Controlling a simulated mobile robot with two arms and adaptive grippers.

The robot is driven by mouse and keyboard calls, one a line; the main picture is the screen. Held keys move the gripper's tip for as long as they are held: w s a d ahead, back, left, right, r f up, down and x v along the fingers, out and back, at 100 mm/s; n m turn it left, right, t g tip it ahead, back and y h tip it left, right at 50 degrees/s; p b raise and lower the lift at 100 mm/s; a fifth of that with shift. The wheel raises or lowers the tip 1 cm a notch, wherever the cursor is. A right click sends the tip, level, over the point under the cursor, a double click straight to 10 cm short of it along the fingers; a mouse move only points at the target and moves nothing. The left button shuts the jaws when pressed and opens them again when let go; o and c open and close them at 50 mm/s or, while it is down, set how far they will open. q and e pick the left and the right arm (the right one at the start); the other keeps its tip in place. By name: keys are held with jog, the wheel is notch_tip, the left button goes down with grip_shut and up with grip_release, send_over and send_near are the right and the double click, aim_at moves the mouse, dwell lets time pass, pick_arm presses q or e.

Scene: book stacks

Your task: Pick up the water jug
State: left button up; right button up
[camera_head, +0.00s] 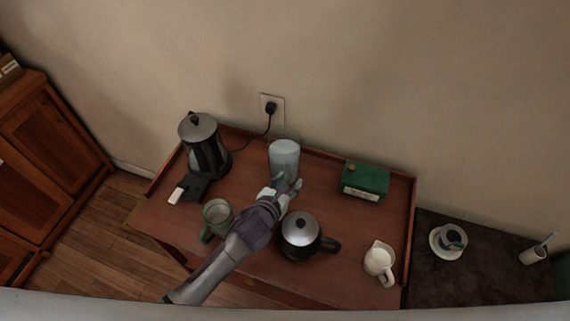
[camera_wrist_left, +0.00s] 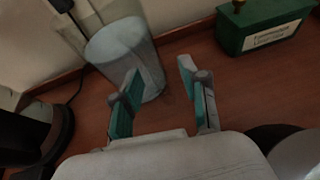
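The water jug (camera_head: 284,158) is a clear, bluish-grey cylinder standing upright near the back edge of the wooden table. It also shows in the left wrist view (camera_wrist_left: 122,48), upper left. My left gripper (camera_head: 287,184) reaches in from the front and is just in front of the jug, low near its base. In the left wrist view its two fingers (camera_wrist_left: 160,73) are apart with nothing between them. The left finger overlaps the jug's lower right side; I cannot tell if they touch. My right gripper is not in view.
On the table (camera_head: 333,209) stand an electric kettle (camera_head: 205,150), a green mug (camera_head: 216,213), a black pot with a silver lid (camera_head: 299,231), a white pitcher (camera_head: 379,259) and a green box (camera_head: 365,179). A cord runs to a wall socket (camera_head: 272,107).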

pick_arm(q)
grip_shut()
jog(key=shift+w+r, duration=0.1)
jog(key=shift+r, duration=0.1)
jog(key=shift+r, duration=0.15)
